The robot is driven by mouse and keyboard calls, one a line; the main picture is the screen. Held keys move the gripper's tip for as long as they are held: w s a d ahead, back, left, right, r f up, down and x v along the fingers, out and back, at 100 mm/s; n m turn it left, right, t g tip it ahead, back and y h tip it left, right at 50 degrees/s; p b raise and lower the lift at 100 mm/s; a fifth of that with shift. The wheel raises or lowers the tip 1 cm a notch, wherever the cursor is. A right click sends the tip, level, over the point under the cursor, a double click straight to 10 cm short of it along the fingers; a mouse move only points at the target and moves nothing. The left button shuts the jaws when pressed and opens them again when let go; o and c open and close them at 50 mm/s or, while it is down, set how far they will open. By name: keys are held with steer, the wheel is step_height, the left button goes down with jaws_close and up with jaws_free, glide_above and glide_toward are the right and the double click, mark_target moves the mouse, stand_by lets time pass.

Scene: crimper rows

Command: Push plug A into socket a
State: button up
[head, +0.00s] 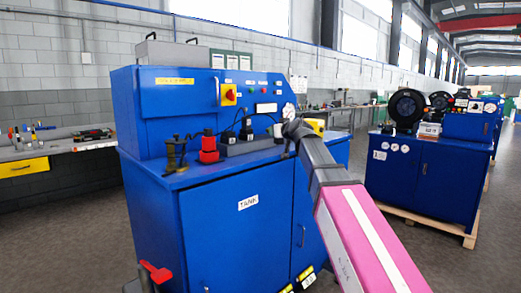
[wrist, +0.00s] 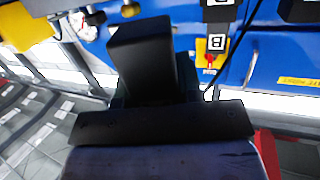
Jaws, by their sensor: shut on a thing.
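My gripper (head: 291,129) is at the right end of the blue machine's worktop in the head view, close to the black blocks there. In the wrist view its dark jaws (wrist: 150,50) fill the middle. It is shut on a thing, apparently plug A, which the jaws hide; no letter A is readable. A black part with a white label B (wrist: 216,43) hangs right of the jaws, with a red piece under it. Several black plugs (head: 246,131) stand in a row on the worktop in the head view. Socket a cannot be made out.
A red-based part (head: 208,148) and a dark metal fitting (head: 173,153) stand on the worktop, left of the plugs. Thin cables run near the plugs. A yellow block (head: 316,126) is just right of my gripper. The control panel (head: 245,90) rises behind.

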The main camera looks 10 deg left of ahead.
steer(key=s+a+r+n+g+y, duration=0.2)
steer(key=s+a+r, duration=0.1)
steer(key=a, duration=0.3)
steer(key=s+a+r+n+g+y, duration=0.1)
steer(key=s+a+r+n+y, duration=0.15)
steer(key=a+r, duration=0.2)
steer(key=shift+m+h, duration=0.25)
steer(key=shift+m, duration=0.2)
steer(key=w+d+f, duration=0.2)
steer(key=w, duration=0.1)
steer(key=w+d+f, duration=0.2)
steer(key=f, duration=0.1)
steer(key=w+d+f, duration=0.2)
steer(key=w, duration=0.1)
steer(key=shift+w+f, duration=0.3)
steer(key=shift+f, duration=2.15)
steer(key=o, duration=0.9)
steer(key=shift+f, duration=0.1)
steer(key=shift+o, duration=0.2)
